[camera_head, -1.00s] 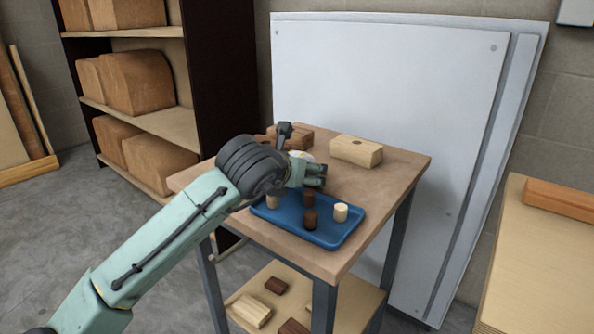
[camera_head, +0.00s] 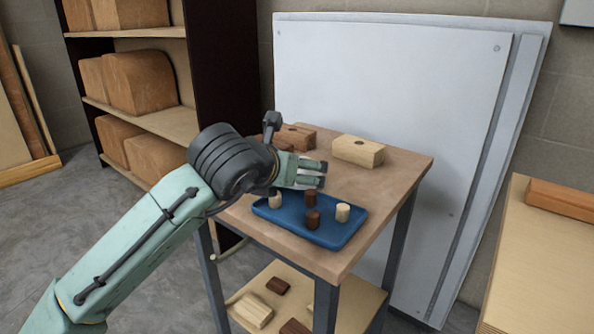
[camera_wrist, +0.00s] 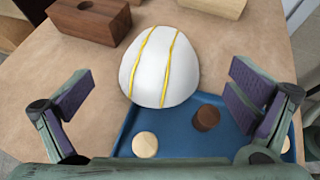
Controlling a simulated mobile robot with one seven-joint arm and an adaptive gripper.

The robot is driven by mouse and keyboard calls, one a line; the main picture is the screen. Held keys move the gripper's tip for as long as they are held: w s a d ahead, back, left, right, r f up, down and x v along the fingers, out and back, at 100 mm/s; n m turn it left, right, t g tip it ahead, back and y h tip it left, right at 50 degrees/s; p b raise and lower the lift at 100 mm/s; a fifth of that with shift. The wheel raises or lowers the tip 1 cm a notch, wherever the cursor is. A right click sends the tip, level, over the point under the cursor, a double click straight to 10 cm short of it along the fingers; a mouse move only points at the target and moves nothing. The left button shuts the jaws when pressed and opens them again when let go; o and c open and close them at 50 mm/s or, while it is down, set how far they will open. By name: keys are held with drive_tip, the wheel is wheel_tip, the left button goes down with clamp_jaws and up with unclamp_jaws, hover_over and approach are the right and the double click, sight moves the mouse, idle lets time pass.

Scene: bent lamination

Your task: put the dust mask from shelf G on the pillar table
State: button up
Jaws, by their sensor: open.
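The white dome-shaped dust mask (camera_wrist: 160,65) with yellow straps sits on the wooden-topped table (camera_head: 385,188), right behind the blue tray's edge in the wrist view. My gripper (camera_wrist: 160,95) is open, its two fingers apart on either side of the mask's near part, not closed on it. In the head view my gripper (camera_head: 322,174) is over the table by the tray and hides the mask. I cannot tell whether this table is the pillar table; no label shows.
The blue tray (camera_head: 295,228) holds several small light and dark pegs. A brown block (camera_head: 298,137) and a pale block (camera_head: 357,150) stand at the table's back. A shelf unit (camera_head: 165,122) with brown blocks is at left; a bench (camera_head: 545,255) is at right.

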drive_tip(key=v, duration=0.5)
drive_tip(key=shift+s+a+r, duration=0.1)
drive_tip(key=shift+s+r, duration=0.05)
drive_tip(key=shift+s, duration=0.15)
drive_tip(key=shift+r, duration=0.1)
